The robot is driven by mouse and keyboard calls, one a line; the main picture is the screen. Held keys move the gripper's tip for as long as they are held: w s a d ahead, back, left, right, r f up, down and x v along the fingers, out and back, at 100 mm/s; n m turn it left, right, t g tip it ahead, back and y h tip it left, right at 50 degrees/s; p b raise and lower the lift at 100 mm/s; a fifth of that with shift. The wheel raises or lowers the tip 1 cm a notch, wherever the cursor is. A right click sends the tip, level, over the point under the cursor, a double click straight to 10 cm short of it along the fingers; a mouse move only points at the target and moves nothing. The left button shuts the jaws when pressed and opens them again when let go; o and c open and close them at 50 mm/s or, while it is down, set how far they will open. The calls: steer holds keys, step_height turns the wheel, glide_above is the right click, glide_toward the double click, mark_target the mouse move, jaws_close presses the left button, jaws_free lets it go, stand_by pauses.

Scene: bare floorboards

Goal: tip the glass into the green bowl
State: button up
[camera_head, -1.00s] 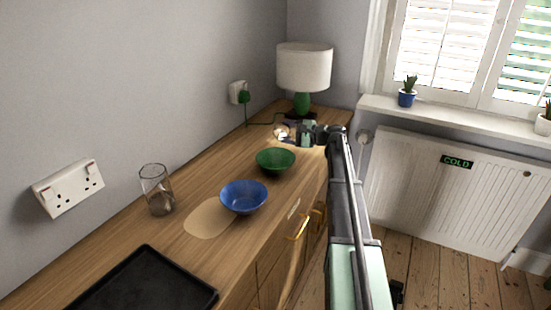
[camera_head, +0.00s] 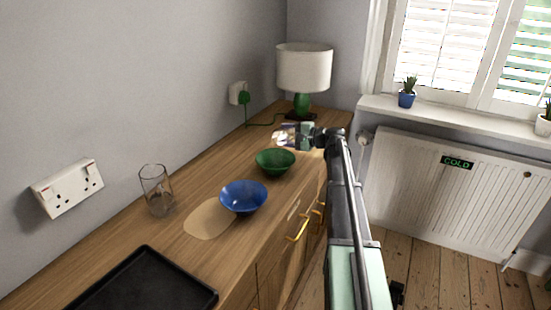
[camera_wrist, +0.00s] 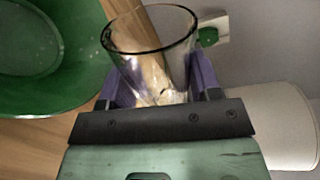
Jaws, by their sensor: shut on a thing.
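A clear drinking glass (camera_wrist: 150,62) is held between the purple fingers of my gripper (camera_wrist: 155,85) in the wrist view. Its open rim faces away from the palm; I cannot tell its contents for sure. In the head view my gripper (camera_head: 286,138) is above the worktop, just behind the green bowl and in front of the lamp. The held glass is small and blurred there. The green bowl (camera_head: 275,161) stands upright on the worktop and looks empty. In the wrist view the green bowl (camera_wrist: 45,60) fills the left side, beside the glass and apart from it.
A blue bowl (camera_head: 243,197) stands in front of the green one, by a pale round patch (camera_head: 208,219). Another clear glass (camera_head: 157,191) stands at the left by the wall. A black tray (camera_head: 145,285) lies nearest. A lamp (camera_head: 303,70) stands at the back.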

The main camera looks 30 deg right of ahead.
steer(key=shift+s+a+r+n, duration=0.3)
steer(key=shift+a+n, duration=0.1)
steer(key=shift+n, duration=0.1)
steer(key=shift+s+a+p, duration=0.15)
steer(key=shift+p, duration=0.15)
steer(key=shift+s+a+r+n+p, duration=0.1)
steer(key=shift+r+n+p, duration=0.25)
steer(key=shift+n, duration=0.35)
steer(key=shift+a+r+n+p, duration=0.1)
steer(key=shift+r+n+p, duration=0.25)
steer(key=shift+n, duration=0.35)
stand_by(0.5)
